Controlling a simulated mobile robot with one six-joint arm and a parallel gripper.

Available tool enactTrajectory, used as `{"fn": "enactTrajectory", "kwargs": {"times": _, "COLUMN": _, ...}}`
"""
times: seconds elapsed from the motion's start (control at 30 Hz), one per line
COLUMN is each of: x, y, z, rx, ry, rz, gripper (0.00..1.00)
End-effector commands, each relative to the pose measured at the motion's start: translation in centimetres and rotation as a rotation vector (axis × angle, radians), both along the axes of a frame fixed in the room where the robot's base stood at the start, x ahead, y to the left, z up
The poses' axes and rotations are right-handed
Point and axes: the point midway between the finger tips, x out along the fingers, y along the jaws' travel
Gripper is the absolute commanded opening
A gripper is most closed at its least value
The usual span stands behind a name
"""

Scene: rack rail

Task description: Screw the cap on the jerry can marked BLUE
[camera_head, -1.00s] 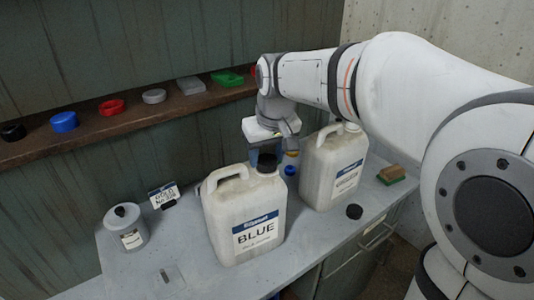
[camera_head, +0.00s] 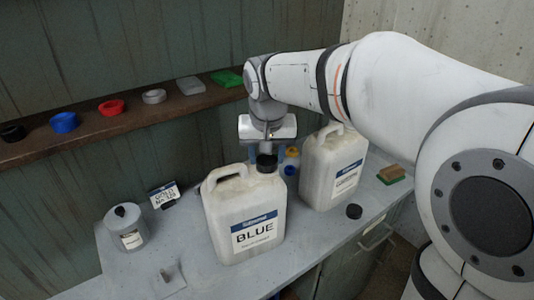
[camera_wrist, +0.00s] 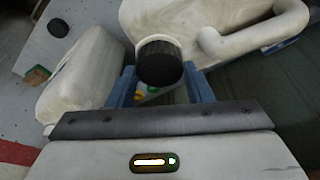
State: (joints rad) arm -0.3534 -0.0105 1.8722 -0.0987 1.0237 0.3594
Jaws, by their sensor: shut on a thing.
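The jerry can marked BLUE (camera_head: 245,222) stands upright on the bench, its handle to the left of its neck. A black cap (camera_head: 266,163) sits at the top of its neck; the wrist view shows this ribbed cap (camera_wrist: 160,64) from above. My gripper (camera_head: 267,155) is over the neck, shut on the cap, with a blue finger on each side in the wrist view. The thread under the cap is hidden, so I cannot tell how tight it is. In the wrist view the can's pale top (camera_wrist: 187,20) lies beyond the cap.
A second jerry can (camera_head: 328,180) stands close to the right. A loose black cap (camera_head: 354,211), a blue cap (camera_head: 290,171) and a sponge (camera_head: 391,174) lie on the bench. A grey canister (camera_head: 127,230) and sign (camera_head: 164,195) are left. The shelf (camera_head: 85,134) behind holds coloured caps.

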Motion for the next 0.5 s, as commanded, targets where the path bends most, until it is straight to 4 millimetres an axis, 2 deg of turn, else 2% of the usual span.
{"fn": "enactTrajectory", "kwargs": {"times": 0.07, "x": -0.03, "y": -0.02, "z": -0.02, "rx": 0.000, "ry": 0.001, "rz": 0.001, "gripper": 0.17}}
{"fn": "enactTrajectory", "kwargs": {"times": 0.1, "x": -0.03, "y": -0.02, "z": -0.02, "rx": 0.000, "ry": 0.001, "rz": 0.001, "gripper": 0.48}}
{"fn": "enactTrajectory", "kwargs": {"times": 0.4, "x": -0.01, "y": -0.02, "z": 0.00, "rx": 0.000, "ry": 0.001, "rz": 0.002, "gripper": 0.72}}
{"fn": "enactTrajectory", "kwargs": {"times": 0.5, "x": -0.01, "y": -0.02, "z": 0.00, "rx": 0.000, "ry": 0.000, "rz": 0.002, "gripper": 0.72}}
